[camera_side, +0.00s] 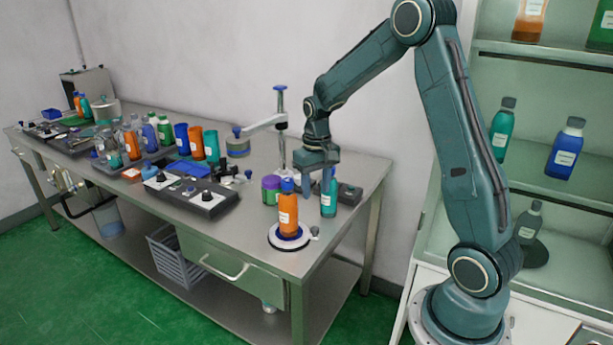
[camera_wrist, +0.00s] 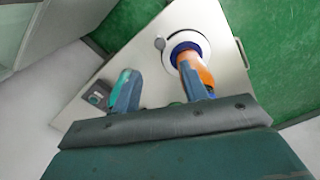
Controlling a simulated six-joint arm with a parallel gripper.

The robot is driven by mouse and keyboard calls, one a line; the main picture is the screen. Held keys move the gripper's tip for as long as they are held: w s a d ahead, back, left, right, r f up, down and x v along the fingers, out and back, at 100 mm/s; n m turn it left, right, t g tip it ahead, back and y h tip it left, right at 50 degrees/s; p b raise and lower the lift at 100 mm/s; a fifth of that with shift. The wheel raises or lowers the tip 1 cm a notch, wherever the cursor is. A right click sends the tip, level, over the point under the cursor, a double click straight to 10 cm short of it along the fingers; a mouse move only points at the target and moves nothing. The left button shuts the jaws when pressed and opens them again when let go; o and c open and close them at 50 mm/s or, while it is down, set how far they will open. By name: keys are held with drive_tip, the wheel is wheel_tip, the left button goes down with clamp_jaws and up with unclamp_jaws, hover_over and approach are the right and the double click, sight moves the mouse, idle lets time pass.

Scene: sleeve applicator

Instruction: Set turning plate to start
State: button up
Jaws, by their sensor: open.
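The turning plate (camera_side: 275,240) is a white disc with a dark blue ring at the near right corner of the steel table. A small grey knob (camera_side: 314,231) sits at its right edge. An orange bottle (camera_side: 288,213) with a blue cap stands upright on the plate. In the wrist view, the plate (camera_wrist: 172,38) and knob (camera_wrist: 160,43) show beyond my fingers. My gripper (camera_side: 316,183) is open above and behind the plate, apart from the knob. A teal bottle (camera_side: 328,200) stands close by its right finger; whether they touch cannot be told.
A purple-lidded jar (camera_side: 270,190) stands left of the orange bottle. A post with a side arm (camera_side: 280,125) rises behind it. A dark box (camera_side: 349,194) lies at the right. A control panel (camera_side: 195,196) and several bottles fill the table's left part. Bare steel lies left of the plate.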

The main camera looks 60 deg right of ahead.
sight(315, 228)
wheel_tip(315, 228, down, 13)
drive_tip(key=shift+r, duration=0.1)
idle(0.6)
drive_tip(key=shift+c, duration=0.4)
clamp_jaws()
